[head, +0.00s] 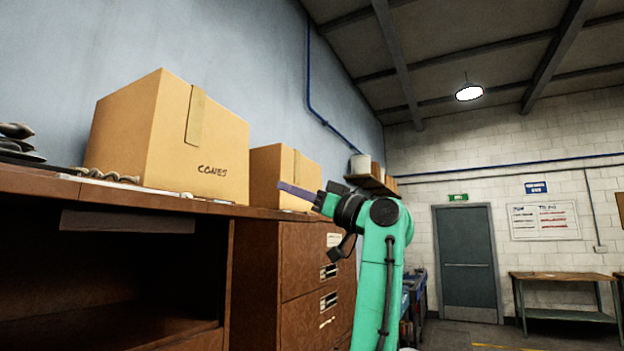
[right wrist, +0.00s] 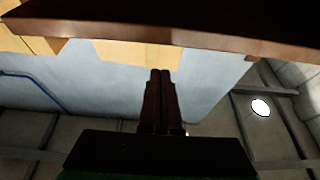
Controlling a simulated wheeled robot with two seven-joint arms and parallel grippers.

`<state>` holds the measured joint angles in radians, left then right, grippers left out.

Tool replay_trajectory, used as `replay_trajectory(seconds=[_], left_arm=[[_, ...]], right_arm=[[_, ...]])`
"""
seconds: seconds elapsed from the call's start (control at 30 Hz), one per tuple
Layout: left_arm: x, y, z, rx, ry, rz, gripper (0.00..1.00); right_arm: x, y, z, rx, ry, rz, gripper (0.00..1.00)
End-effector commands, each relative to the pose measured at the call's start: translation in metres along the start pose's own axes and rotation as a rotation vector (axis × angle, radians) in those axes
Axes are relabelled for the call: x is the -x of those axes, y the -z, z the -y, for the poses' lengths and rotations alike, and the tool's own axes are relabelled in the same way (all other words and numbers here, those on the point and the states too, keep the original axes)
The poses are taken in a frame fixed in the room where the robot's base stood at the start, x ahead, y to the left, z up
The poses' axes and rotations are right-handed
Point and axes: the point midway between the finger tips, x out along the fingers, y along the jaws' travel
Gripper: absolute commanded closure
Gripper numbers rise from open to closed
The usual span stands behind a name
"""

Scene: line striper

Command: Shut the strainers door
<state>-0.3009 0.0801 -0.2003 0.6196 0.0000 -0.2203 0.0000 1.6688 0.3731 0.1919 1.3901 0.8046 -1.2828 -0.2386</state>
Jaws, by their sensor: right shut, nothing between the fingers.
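A brown wooden cabinet (head: 255,290) stands along the left wall. Its left part is an open, dark compartment (head: 110,275), with a greyish strip (head: 128,222) under the top edge. I cannot tell whether this strip is part of a door, and no "strainers" label is readable. My right gripper (head: 283,187) is shut and empty. It points left at the height of the cabinet top, in front of the smaller box. In the right wrist view its closed fingers (right wrist: 160,75) point toward the brown cabinet edge (right wrist: 190,30). My left gripper is not in view.
A large carton marked CONES (head: 205,140) and a smaller carton (head: 270,165) stand on the cabinet top. Drawer fronts (head: 305,260) with handles are beside my right arm. A grey door (head: 468,262) and a workbench (head: 565,280) stand at the far wall.

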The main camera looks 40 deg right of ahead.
Motion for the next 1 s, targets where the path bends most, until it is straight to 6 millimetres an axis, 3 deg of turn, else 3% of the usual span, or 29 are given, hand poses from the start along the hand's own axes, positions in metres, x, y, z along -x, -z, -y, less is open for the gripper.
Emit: replay_trajectory(seconds=[0.03, 0.2, 0.67, 0.87, 1.0], left_arm=[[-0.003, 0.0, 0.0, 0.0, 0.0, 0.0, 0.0], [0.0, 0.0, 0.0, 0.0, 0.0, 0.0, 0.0], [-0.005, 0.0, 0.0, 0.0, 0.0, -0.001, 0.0], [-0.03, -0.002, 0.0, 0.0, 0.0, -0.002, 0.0], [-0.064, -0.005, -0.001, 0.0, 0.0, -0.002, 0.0]], right_arm=[[0.005, -0.014, -0.002, -0.002, -0.003, 0.003, 1.0], [0.013, -0.031, -0.001, -0.001, -0.004, 0.001, 1.0], [0.016, -0.038, -0.002, -0.001, -0.004, -0.004, 1.0], [0.023, -0.059, -0.002, -0.001, -0.004, -0.048, 1.0], [0.032, -0.087, -0.002, -0.003, -0.004, -0.117, 1.0]])
